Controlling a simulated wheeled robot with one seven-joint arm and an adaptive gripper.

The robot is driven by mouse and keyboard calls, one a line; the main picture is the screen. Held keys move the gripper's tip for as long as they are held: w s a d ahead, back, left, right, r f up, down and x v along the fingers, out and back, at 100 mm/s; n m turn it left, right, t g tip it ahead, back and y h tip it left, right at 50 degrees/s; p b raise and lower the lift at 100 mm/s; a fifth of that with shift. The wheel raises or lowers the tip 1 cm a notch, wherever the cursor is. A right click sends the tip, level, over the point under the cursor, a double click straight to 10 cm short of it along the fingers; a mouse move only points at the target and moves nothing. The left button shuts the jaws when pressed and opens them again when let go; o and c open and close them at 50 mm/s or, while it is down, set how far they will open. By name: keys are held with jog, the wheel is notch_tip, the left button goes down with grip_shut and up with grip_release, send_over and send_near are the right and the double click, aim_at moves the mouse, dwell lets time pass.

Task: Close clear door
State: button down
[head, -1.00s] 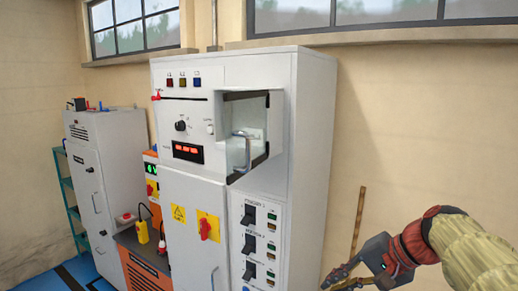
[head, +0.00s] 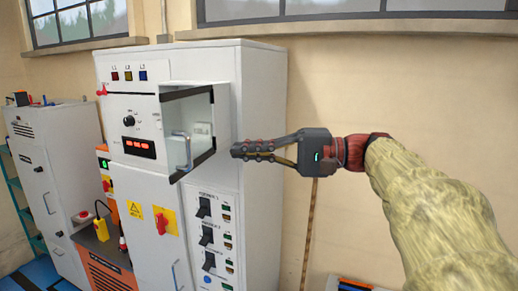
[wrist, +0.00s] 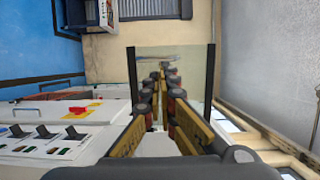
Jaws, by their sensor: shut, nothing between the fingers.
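The clear door (head: 200,120) is a see-through panel with dark edges at the upper front of the grey cabinet (head: 262,110). It appears swung open, standing out from the cabinet front. A light metal handle (head: 183,151) shows at its left side. My gripper (head: 234,151) is shut and empty, pointing left, just right of the door in the head view. In the wrist view the door (wrist: 190,58) lies beyond the closed fingertips (wrist: 165,68), which overlap it in the picture. I cannot tell whether they touch it.
Switches (head: 206,235) line the cabinet front below the door. A red rotary switch (head: 161,222) sits lower left. An orange unit (head: 105,275) and another grey cabinet (head: 50,170) stand to the left. The wall right of the cabinet is mostly bare.

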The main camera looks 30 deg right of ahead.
jog(key=p+x, duration=0.1)
jog(key=x, duration=0.7)
jog(key=shift+w, duration=0.15)
jog(key=shift+a, duration=0.1)
